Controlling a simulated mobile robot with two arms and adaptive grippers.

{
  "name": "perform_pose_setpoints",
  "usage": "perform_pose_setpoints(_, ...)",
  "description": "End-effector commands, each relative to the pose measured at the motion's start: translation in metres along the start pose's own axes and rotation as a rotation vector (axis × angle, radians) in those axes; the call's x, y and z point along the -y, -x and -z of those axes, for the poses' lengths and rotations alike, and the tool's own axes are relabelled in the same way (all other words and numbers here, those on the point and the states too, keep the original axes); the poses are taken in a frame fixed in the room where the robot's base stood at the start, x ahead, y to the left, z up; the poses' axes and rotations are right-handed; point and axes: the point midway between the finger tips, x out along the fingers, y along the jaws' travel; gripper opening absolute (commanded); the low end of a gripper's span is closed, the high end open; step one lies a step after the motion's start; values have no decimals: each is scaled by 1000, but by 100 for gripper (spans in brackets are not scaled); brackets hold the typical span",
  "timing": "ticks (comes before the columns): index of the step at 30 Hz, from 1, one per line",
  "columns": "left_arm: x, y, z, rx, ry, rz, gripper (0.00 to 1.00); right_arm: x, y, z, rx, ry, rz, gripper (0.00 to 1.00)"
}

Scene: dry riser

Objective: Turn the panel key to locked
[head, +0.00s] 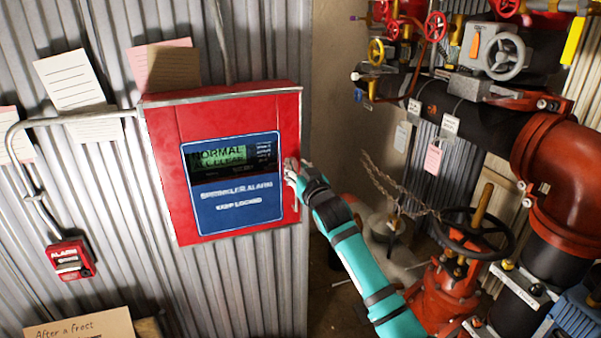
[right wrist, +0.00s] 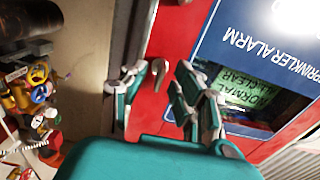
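The red alarm panel (head: 222,110) hangs on the corrugated wall at the left in the head view. Its blue face (head: 236,200) reads SPRINKLER ALARM, KEEP LOCKED, and its green display (head: 220,157) reads NORMAL. My right gripper (head: 292,172) is at the panel's right edge. In the right wrist view my right gripper (right wrist: 162,95) is open, its fingers apart over the red door (right wrist: 178,30). A small silver piece, seemingly the panel key (right wrist: 158,68), shows between and beyond the fingers, apart from them. Its turn position is unclear. My left gripper is not in view.
A small red alarm box (head: 70,262) with a conduit (head: 70,120) is left of the panel. Red and black pipes (head: 560,160), a black handwheel (head: 470,235) and several valves crowd the right. Paper notes (head: 75,80) are on the wall.

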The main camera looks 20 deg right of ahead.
Motion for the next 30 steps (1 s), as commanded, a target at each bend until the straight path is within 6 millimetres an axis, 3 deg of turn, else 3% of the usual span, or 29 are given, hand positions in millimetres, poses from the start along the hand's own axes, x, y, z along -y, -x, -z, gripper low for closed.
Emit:
perform_pose_setpoints(5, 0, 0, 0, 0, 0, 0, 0, 0, 16, -1, 1, -1, 0, 29)
perform_pose_setpoints(19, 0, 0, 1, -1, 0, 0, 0, 0, 102, -2, 2, 1, 0, 29)
perform_pose_setpoints(24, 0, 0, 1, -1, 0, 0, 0, 0, 117, -1, 2, 1, 0, 29)
perform_pose_setpoints(30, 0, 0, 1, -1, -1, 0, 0, 0, 119, -1, 3, 1, -1, 29)
